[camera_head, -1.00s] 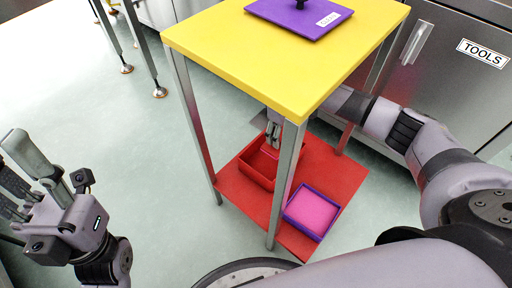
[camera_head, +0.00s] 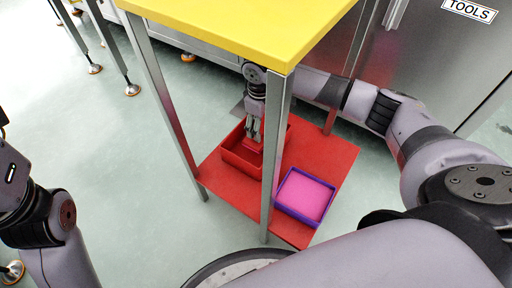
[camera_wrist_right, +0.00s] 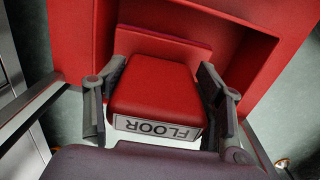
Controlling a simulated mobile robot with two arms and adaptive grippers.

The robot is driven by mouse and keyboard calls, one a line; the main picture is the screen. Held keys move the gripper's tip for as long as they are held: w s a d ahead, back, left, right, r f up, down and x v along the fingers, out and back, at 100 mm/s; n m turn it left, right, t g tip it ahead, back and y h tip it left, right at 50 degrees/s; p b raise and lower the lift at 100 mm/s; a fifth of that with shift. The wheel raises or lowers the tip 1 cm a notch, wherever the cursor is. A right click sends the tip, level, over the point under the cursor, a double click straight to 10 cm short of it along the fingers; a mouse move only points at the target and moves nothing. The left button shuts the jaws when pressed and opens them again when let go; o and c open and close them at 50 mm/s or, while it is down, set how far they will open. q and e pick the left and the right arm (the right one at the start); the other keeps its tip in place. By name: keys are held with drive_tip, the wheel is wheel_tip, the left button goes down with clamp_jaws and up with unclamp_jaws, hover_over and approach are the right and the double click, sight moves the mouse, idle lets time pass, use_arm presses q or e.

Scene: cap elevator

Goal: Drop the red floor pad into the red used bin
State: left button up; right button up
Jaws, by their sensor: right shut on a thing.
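The red floor pad (camera_wrist_right: 155,80) is a red block with a white FLOOR label, upside down in the right wrist view. My right gripper (camera_wrist_right: 155,105) is shut on it, one finger at each side. In the head view my right gripper (camera_head: 254,138) points down into the red bin (camera_head: 238,167), an open box on the red lower shelf. The pad is mostly hidden there, and I cannot tell whether it touches the bin floor. Of my left gripper (camera_head: 10,175), only the base shows at the left edge; its fingers are out of frame.
A purple tray with a pink pad (camera_head: 305,195) stands right of the bin on the red shelf (camera_head: 340,160). The yellow tabletop (camera_head: 240,25) is above, and a metal leg (camera_head: 272,150) stands in front. Grey cabinets are behind.

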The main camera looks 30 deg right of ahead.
drive_tip(key=o, duration=1.3)
drive_tip(key=shift+r, duration=0.1)
drive_tip(key=r, duration=1.1)
drive_tip(key=shift+s+a+r, duration=0.1)
drive_tip(key=shift+a+r, duration=0.2)
drive_tip(key=shift+r, duration=0.1)
